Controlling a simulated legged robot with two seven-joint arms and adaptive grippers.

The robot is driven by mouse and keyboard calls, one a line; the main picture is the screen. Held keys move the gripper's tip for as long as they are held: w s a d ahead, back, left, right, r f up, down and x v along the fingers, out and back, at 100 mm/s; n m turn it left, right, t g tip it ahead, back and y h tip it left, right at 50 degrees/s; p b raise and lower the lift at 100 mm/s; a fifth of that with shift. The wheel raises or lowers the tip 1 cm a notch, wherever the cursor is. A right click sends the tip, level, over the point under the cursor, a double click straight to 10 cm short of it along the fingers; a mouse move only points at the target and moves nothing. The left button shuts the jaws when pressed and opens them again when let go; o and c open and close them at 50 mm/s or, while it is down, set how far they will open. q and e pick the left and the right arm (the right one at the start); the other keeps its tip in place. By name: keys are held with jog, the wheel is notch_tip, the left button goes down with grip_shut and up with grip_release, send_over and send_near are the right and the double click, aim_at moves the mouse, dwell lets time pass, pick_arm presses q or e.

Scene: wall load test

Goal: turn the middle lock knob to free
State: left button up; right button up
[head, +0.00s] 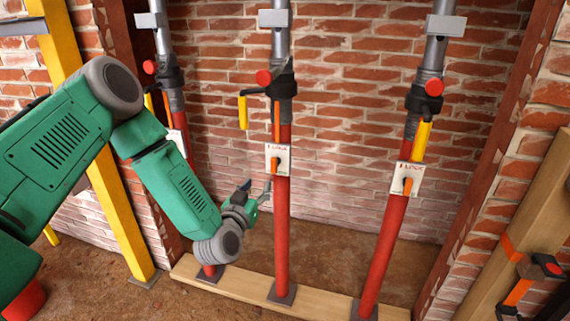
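The middle red prop (282,230) stands upright on the wooden sill. Its white lock plate (285,152) carries red lettering that seems to include "LOCK". The orange middle lock knob (275,166) sits on this plate and its handle points roughly downward. My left gripper (258,187) is below the plate, close to the left side of the prop. Its fingers look apart with nothing between them; whether one touches the prop I cannot tell. The gripper is clear of the knob. My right gripper is not in view.
A right prop (386,240) has a similar plate and orange knob (408,186). A left prop (179,142) is partly behind my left arm. A yellow handle (243,112) hangs beside the middle prop. The wooden sill (325,302) runs along the floor. A brick wall stands behind.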

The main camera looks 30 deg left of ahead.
aim_at(273, 166)
pick_arm(q)
jog(key=x, duration=0.4)
jog(key=b+x, duration=0.1)
jog(key=x, duration=0.2)
jog(key=b+x, duration=0.1)
jog(key=x, duration=0.3)
jog(key=shift+w+d, duration=0.3)
jog(key=shift+w, duration=0.15)
jog(key=shift+w+a, duration=0.3)
jog(key=shift+w, duration=0.05)
jog(key=shift+d+r, duration=0.1)
jog(key=shift+d, duration=0.1)
jog(key=shift+c, duration=0.8)
grip_shut()
